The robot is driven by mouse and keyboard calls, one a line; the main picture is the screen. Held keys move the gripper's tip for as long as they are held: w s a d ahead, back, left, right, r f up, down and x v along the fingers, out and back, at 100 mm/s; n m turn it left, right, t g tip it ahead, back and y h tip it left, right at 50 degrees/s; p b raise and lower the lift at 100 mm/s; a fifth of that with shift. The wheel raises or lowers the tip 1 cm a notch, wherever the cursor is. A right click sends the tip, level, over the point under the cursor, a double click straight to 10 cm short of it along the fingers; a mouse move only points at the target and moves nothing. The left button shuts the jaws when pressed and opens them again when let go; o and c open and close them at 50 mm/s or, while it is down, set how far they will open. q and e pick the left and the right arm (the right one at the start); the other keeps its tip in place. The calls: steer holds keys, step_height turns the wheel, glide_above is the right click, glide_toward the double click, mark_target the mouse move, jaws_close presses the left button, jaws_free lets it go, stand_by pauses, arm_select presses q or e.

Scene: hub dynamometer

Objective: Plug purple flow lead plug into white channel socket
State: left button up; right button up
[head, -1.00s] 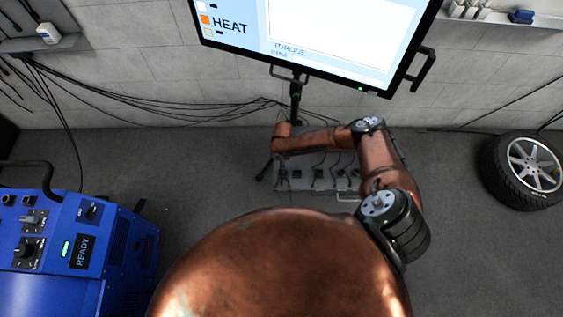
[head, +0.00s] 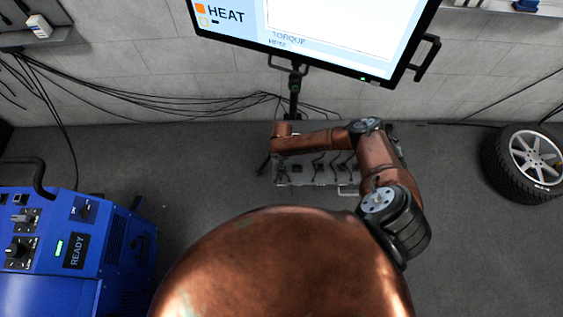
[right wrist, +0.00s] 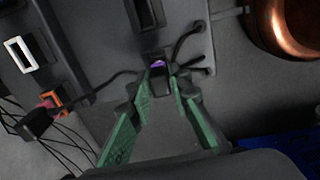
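In the right wrist view, the purple flow lead plug (right wrist: 158,67) is a small black plug with a purple band, at the grey panel's edge. The green-padded fingertips of my right gripper (right wrist: 162,80) stand against both its sides, and it fills the gap between them. The white channel socket (right wrist: 20,55), a white-rimmed slot, is at the far left of that view and looks empty. In the head view, my right arm's links cross in front of the panel and hide the gripper and plug. My left gripper is not in view.
An orange-rimmed socket (right wrist: 53,99) with a black plug at it sits below the white one. The grey panel (head: 290,181) stands under the screen (head: 340,72). A blue cabinet (head: 125,260) is at left, a wheel (head: 500,160) at right. Black cables run near the panel.

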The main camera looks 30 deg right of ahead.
jaws_close()
steer(key=shift+r, duration=0.1)
steer(key=shift+r+p, duration=3.15)
steer(key=shift+r, duration=0.35)
